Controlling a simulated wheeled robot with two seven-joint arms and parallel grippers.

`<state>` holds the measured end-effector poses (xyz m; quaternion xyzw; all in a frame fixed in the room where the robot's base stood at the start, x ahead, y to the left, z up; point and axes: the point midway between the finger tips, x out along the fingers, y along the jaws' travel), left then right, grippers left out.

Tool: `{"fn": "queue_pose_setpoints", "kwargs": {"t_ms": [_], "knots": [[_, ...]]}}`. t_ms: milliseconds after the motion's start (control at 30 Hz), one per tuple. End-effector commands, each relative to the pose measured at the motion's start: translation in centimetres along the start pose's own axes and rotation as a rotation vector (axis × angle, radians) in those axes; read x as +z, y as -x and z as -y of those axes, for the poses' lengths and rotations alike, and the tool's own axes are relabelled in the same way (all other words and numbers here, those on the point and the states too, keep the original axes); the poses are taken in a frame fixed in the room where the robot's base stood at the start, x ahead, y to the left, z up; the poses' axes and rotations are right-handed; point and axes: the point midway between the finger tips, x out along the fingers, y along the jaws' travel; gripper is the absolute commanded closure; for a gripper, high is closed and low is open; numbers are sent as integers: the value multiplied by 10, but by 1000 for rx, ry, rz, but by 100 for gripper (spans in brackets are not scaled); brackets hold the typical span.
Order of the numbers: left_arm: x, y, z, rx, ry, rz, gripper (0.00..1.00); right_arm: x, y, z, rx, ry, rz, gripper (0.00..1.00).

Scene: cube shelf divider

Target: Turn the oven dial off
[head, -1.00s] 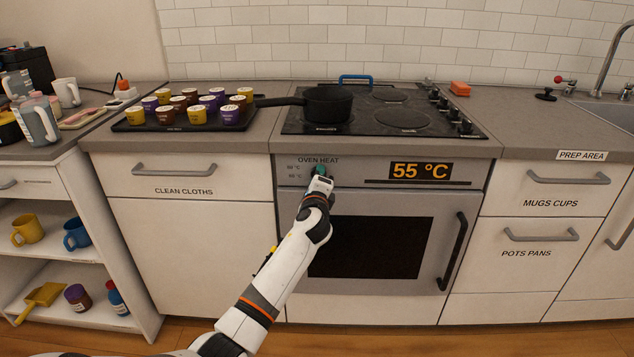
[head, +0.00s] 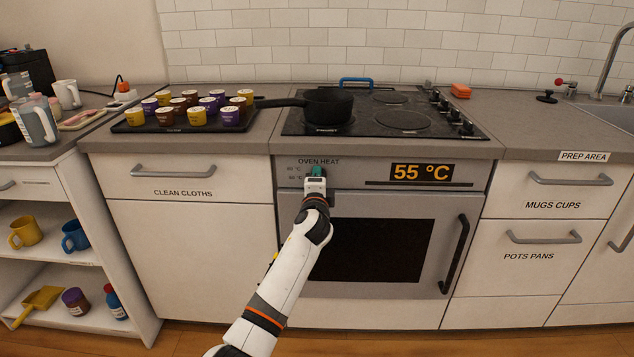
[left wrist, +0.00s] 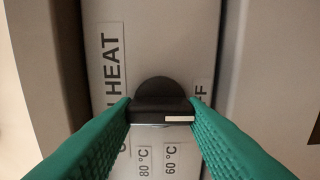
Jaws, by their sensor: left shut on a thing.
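The oven dial (left wrist: 160,98) is a dark round knob with a raised grip bar and a white mark, on the grey oven panel under the label OVEN HEAT. My left gripper (left wrist: 161,112), with green fingers, is shut on the dial's grip bar. In the wrist view, the white mark is at the bar's right end, and labels 80 °C, 60 °C and a partly covered OFF surround the dial. In the head view my left gripper (head: 316,172) hides the dial. The oven display (head: 421,172) reads 55 °C. My right gripper is not in view.
The oven door handle (head: 453,254) stands out at the right of the door. A black pan (head: 328,104) sits on the hob (head: 372,128) above, its handle pointing left. A tray (head: 120,127) of several cups is on the left counter.

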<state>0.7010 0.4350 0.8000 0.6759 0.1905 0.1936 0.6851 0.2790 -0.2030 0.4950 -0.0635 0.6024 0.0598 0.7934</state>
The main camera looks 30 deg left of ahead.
Motion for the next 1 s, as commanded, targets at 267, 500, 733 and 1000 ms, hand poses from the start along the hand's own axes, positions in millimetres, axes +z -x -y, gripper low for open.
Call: {"fn": "queue_pose_setpoints", "kwargs": {"t_ms": [267,500,733,1000], "knots": [[0,0,2,-4,4,0,52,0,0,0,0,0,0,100],[0,0,1,-2,2,0,40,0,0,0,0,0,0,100],[0,7,1,-3,1,1,40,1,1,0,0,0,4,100],[0,53,0,-4,2,2,40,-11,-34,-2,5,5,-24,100]]}}
